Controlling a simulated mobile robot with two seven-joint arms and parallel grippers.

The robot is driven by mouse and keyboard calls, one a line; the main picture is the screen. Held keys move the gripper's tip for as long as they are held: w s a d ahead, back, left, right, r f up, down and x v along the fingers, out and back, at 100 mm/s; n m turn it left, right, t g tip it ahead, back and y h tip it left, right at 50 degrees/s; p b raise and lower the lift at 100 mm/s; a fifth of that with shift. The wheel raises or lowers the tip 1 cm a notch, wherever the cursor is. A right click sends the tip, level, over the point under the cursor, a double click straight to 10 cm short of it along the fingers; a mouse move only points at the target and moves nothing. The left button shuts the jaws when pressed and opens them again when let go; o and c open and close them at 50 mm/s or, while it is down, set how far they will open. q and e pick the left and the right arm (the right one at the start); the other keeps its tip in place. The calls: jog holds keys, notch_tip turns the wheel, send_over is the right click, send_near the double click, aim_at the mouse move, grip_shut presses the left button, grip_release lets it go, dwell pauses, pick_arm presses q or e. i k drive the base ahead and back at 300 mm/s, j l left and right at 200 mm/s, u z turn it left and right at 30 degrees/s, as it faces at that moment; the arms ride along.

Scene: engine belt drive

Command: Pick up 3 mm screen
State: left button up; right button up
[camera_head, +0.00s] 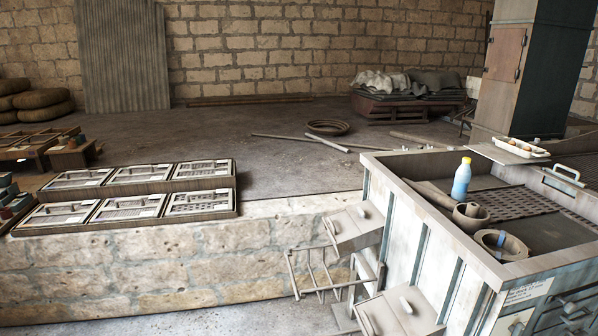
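Framed screens lie in two rows of 3 on wooden racks on the stone ledge at the left. The back row holds a left screen (78,179), a middle screen (140,173) and a right screen (203,168). The front row holds a left screen (56,214), a middle screen (128,207) and a right screen (200,201). Each has a pale frame and a handle-like bar. I cannot read any size marking, so I cannot tell which is the 3 mm one. Neither of my grippers shows in this view.
The ledge right of the racks is bare.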

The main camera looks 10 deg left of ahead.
aim_at(80, 178)
jog(key=i+j+u, duration=0.15)
jog(key=j+u, duration=0.15)
jog(key=u, duration=0.15)
jog(key=i+j+u, duration=0.2)
jog(key=u, duration=0.2)
jog(key=i+j+u, duration=0.15)
jog(key=u, duration=0.3)
jog(key=i+u, duration=0.45)
jog(key=i, duration=1.2)
jog(key=i+j+z, duration=0.15)
jog(key=i, duration=0.35)
jog(key=i+z, duration=0.1)
jog(key=i, duration=0.4)
jog(key=i+j+z, duration=0.15)
jog(key=i, duration=0.35)
jog(key=j, duration=0.1)
